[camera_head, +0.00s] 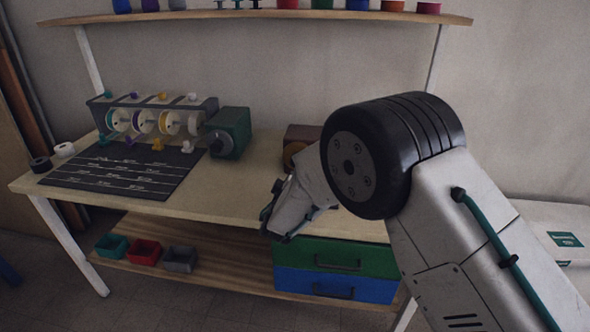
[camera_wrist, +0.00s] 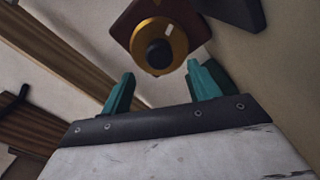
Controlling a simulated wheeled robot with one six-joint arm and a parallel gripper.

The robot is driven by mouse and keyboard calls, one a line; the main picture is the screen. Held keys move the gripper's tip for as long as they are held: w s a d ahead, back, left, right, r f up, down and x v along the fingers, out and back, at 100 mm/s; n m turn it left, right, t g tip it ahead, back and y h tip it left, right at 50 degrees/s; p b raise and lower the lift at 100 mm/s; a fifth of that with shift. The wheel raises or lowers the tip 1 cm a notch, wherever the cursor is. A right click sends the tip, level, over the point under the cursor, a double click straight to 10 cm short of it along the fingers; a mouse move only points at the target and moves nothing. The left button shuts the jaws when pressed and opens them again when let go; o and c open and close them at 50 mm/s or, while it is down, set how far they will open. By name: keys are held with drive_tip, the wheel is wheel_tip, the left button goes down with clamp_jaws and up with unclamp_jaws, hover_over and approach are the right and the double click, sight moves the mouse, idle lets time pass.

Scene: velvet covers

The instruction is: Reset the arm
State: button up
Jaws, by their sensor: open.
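My gripper (camera_wrist: 157,88) shows in the wrist view with its two teal fingers spread apart and nothing between them. In the head view my arm reaches in from the right, and the gripper (camera_head: 268,218) is near the front edge of the workbench (camera_head: 232,196). A brown box with a round brass dial (camera_wrist: 160,45) is beyond the fingertips in the wrist view, apart from them. In the head view this brown box (camera_head: 302,131) stands on the bench, partly hidden behind my arm.
On the bench are a rack of spools (camera_head: 150,118), a green machine (camera_head: 232,130) and a black mat (camera_head: 125,170). Small bins (camera_head: 145,251) sit on the lower shelf. Green (camera_head: 335,257) and blue (camera_head: 335,285) drawers are below my gripper. A shelf (camera_head: 260,15) runs above.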

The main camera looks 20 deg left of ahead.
drive_tip(key=shift+s+d, duration=0.15)
drive_tip(key=shift+s, duration=0.45)
